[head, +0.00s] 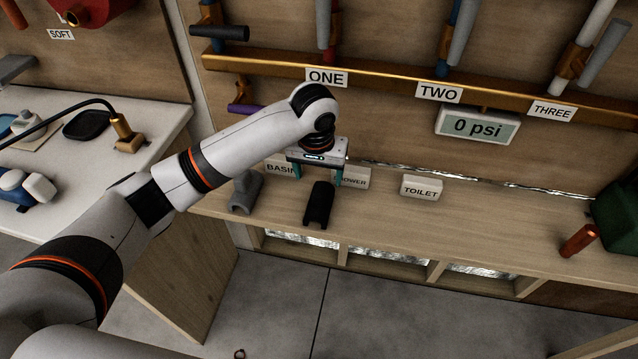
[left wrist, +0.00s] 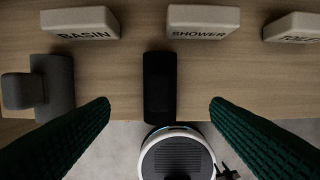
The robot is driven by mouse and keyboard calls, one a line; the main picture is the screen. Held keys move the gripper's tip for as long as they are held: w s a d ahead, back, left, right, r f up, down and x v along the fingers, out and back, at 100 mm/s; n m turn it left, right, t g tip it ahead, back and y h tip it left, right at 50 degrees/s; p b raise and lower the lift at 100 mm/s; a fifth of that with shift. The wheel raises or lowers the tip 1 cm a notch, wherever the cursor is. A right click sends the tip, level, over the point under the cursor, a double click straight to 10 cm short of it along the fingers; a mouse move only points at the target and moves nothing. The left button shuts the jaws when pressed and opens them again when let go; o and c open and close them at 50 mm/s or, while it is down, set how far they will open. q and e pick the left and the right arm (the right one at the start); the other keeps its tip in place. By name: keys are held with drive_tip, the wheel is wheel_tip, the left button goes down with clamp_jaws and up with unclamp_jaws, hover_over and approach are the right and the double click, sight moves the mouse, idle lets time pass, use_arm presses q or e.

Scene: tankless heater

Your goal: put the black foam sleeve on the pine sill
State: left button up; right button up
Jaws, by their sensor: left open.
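The black foam sleeve (head: 319,205) lies lengthwise across the light wooden sill (head: 380,213), below and in front of the SHOWER block. In the left wrist view the sleeve (left wrist: 160,85) rests on the wood, its near end at the sill's front edge. My left gripper (head: 317,175) is above the sill, by the sleeve's far end in the head view. Its two green fingers are spread wide and empty; in the left wrist view the sleeve lies between their lines (left wrist: 160,110), not held. My right gripper is not in view.
A grey sleeve (head: 245,191) lies left of the black one. BASIN, SHOWER and TOILET (head: 421,188) blocks stand along the back. A copper piece (head: 578,241) and green object (head: 617,215) are at right. A round device (left wrist: 177,155) shows below the front edge.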

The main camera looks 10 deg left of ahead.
use_arm(q)
drive_tip(key=shift+s+r, duration=0.2)
drive_tip(key=shift+r, duration=1.1)
